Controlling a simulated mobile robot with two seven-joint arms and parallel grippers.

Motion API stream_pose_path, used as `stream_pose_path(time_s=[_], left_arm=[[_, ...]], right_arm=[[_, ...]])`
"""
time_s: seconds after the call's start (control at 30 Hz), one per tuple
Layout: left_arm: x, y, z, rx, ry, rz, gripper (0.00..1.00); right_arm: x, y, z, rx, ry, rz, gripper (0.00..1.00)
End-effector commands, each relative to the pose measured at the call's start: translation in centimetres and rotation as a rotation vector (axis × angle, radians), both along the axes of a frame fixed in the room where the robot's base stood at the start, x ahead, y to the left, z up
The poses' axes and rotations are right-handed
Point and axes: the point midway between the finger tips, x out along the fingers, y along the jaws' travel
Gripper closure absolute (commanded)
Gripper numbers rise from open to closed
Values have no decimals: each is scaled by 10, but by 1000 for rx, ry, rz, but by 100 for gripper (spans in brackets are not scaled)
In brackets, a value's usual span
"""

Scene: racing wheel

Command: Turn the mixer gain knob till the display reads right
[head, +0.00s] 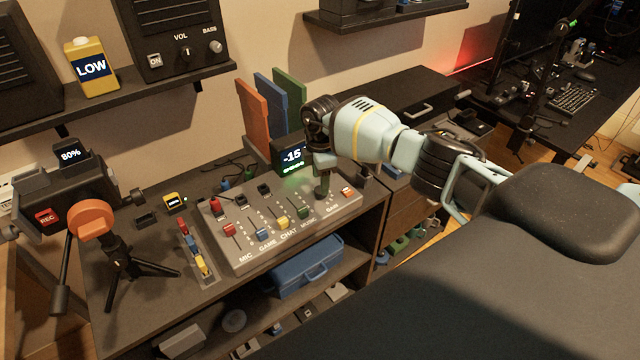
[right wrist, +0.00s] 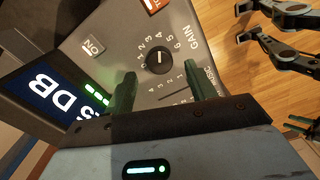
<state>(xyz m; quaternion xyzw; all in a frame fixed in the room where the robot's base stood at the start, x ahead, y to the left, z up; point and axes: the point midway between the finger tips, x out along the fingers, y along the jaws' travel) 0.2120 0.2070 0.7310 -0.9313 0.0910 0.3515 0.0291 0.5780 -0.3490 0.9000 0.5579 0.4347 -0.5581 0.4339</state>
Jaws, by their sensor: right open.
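The mixer (head: 240,245) stands on the dark desk, with its panel facing up. Its black gain knob (right wrist: 158,58) shows in the right wrist view, ringed by numbers beside the word GAIN. A pale mark shows on it. My right gripper (right wrist: 158,72) is open, its green fingers either side of the knob's line, with visible gaps; I cannot tell whether the tips reach down beside it. In the head view my right gripper (head: 322,190) is over the mixer's right end and hides the knob. The display (head: 292,157) reads -15; its DB end (right wrist: 48,92) shows in the wrist view.
Colored faders (head: 283,223) and an orange switch (head: 348,192) are close to my right gripper. A white ON button (right wrist: 93,46) is near the knob. A camera on a tripod (head: 115,250) stands at the left. Upright colored panels (head: 270,105) stand behind the mixer.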

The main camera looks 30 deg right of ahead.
Motion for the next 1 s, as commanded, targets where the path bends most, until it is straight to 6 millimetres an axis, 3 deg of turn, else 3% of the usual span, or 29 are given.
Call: stream_pose_path(time_s=[0.1, 0.3, 1.0], left_arm=[[1, 0, 1, 0, -2, 0, 53], [1, 0, 1, 0, -2, 0, 53], [1, 0, 1, 0, -3, -1, 53]], right_arm=[[1, 0, 22, 0, -5, 1, 44], [1, 0, 41, 0, -2, -1, 44], [0, 0, 45, 0, -1, -1, 44]])
